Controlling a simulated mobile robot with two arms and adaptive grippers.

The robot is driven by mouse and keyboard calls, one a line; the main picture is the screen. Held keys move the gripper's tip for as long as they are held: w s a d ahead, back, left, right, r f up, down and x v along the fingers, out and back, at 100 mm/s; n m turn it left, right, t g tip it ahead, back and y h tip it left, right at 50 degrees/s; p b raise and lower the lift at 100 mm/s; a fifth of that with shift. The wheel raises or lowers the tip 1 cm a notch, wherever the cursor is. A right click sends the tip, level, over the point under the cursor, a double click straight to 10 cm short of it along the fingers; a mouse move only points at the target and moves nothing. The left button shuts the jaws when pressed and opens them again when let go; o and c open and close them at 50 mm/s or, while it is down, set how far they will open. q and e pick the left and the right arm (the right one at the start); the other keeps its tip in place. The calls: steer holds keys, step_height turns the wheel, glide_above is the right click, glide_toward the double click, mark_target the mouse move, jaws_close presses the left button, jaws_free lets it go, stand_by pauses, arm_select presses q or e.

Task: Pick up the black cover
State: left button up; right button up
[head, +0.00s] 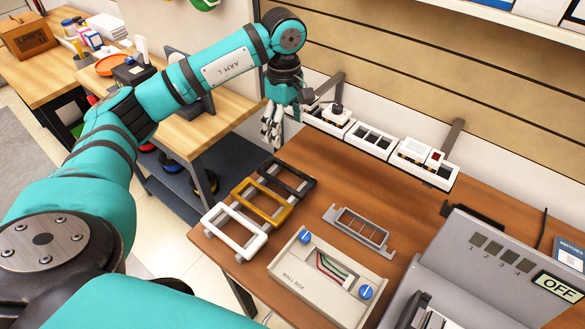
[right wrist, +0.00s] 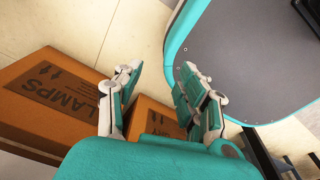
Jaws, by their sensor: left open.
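The black cover (head: 306,186) is an open rectangular frame lying on the brown table, the farthest in a row of three covers. The yellow cover (head: 281,214) and the white cover (head: 256,243) lie nearer in the same row. My left gripper (head: 271,131) is open and empty, pointing down. In the head view it appears above and slightly left of the black cover, apart from it. My right gripper (right wrist: 160,70) shows in the right wrist view, open with nothing between its fingers, away from the covers.
A wall box (head: 310,285) with blue knobs and a grey metal frame (head: 366,235) lie right of the covers. White switch modules (head: 371,140) line the table's back edge. A grey console (head: 480,275) stands at the right. Cardboard boxes (right wrist: 50,100) are below my right gripper.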

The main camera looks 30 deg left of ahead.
mark_target(304, 192)
arm_select(q)
steer(key=f+p, duration=0.2)
steer(key=f, duration=0.5)
steer(key=f+p, duration=0.2)
steer(key=f, duration=0.6)
steer(key=shift+s+d, duration=0.2)
steer(key=shift+f, duration=0.35)
arm_select(e)
steer(key=s+r, duration=0.1)
steer(key=r, duration=0.2)
steer(key=s+r, duration=0.1)
steer(key=shift+s+d+r, duration=0.2)
steer(key=shift+s+d, duration=0.05)
steer(key=shift+s, duration=0.1)
arm_select(q)
steer(key=c, duration=0.9)
arm_select(e)
steer(key=shift+a, duration=0.2)
